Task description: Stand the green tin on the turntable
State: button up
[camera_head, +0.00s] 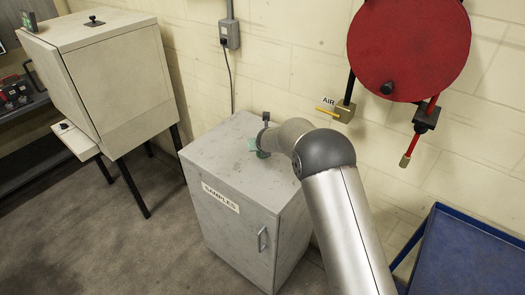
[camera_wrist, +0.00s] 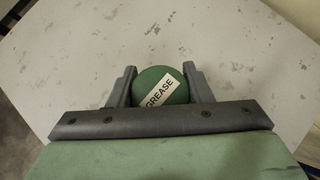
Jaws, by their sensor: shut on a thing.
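The green tin (camera_wrist: 154,78), its round top labelled GREASE, sits between the two dark fingers of my gripper (camera_wrist: 160,72) in the wrist view. The fingers are shut on it from both sides. Below it is the pale worn top of the SAMPLES cabinet (camera_wrist: 235,45), also in the head view (camera_head: 220,140). I cannot tell whether the tin touches that top. In the head view my arm reaches over the cabinet, and my gripper (camera_head: 258,146) is small and partly hidden behind my arm; the tin is not clearly distinguishable there. No turntable is recognisable in either view.
A beige box-shaped unit (camera_head: 120,75) on dark legs stands left of the cabinet. A red reel (camera_head: 410,45) hangs on the wall at the upper right, with fittings below it. A blue trolley (camera_head: 470,262) is at the lower right. Floor (camera_head: 135,245) is bare in front.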

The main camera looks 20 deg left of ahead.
jog(key=shift+f, duration=1.6)
jog(key=o, duration=1.2)
jog(key=shift+c, duration=0.2)
jog(key=shift+r, duration=0.25)
jog(key=b+v, duration=0.2)
jog(key=v, duration=1)
jog(key=shift+f+b, duration=0.15)
jog(key=shift+b, duration=0.15)
